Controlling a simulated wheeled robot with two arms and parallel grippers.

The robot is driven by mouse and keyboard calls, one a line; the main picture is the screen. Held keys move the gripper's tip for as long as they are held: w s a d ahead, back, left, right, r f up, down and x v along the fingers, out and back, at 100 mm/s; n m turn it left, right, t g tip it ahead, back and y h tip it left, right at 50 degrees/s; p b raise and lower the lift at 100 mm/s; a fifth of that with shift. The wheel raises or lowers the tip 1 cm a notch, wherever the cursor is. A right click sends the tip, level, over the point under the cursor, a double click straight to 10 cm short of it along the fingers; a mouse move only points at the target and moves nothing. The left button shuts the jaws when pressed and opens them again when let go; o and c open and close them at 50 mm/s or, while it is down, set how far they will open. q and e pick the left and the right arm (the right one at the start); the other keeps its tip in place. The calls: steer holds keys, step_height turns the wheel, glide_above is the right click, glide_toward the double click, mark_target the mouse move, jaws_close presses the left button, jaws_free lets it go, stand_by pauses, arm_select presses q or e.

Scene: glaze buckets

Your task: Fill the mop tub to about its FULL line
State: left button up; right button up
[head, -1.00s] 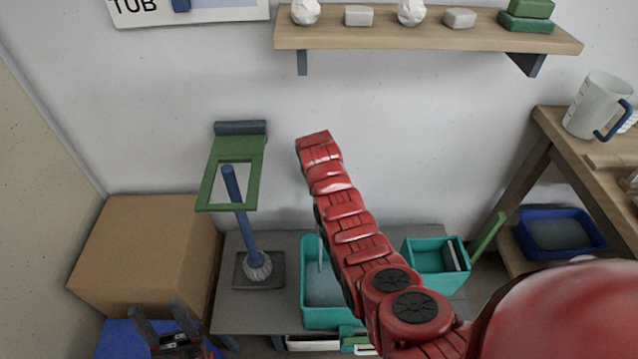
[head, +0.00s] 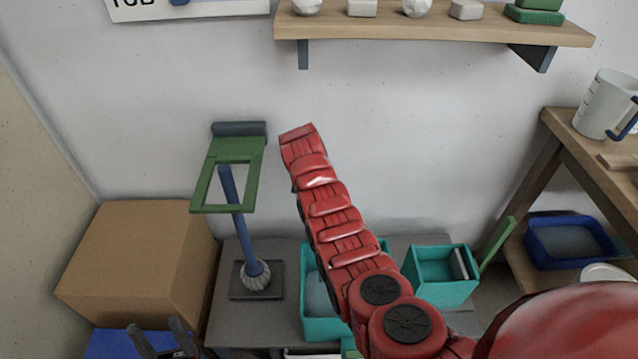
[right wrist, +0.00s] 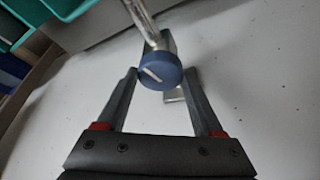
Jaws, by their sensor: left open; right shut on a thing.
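A turquoise tub (head: 319,328) stands on the grey bench, partly hidden behind my red right arm. Pale grey-blue water seems to lie in it; its level and any FULL line cannot be made out. A round blue tap knob (right wrist: 160,73) with a white mark sits on a metal pipe (right wrist: 145,22) in the right wrist view. My right gripper (right wrist: 160,78) is shut on this knob, one finger on each side. In the head view the right gripper is hidden behind the arm. My left gripper (head: 160,340) is open and empty at the bottom left.
A blue-handled mop (head: 243,230) stands in a dark tray, with a green frame (head: 240,150) around its upper handle. A cardboard box (head: 135,260) is left. A smaller turquoise bin (head: 440,290) is right. A jug (head: 605,105) stands on the wooden rack; a shelf (head: 430,27) hangs above.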

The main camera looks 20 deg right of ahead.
steer(key=o, duration=1.4)
steer(key=shift+r, duration=0.1)
steer(key=shift+p+v, duration=4.4)
steer(key=shift+v, duration=4.2)
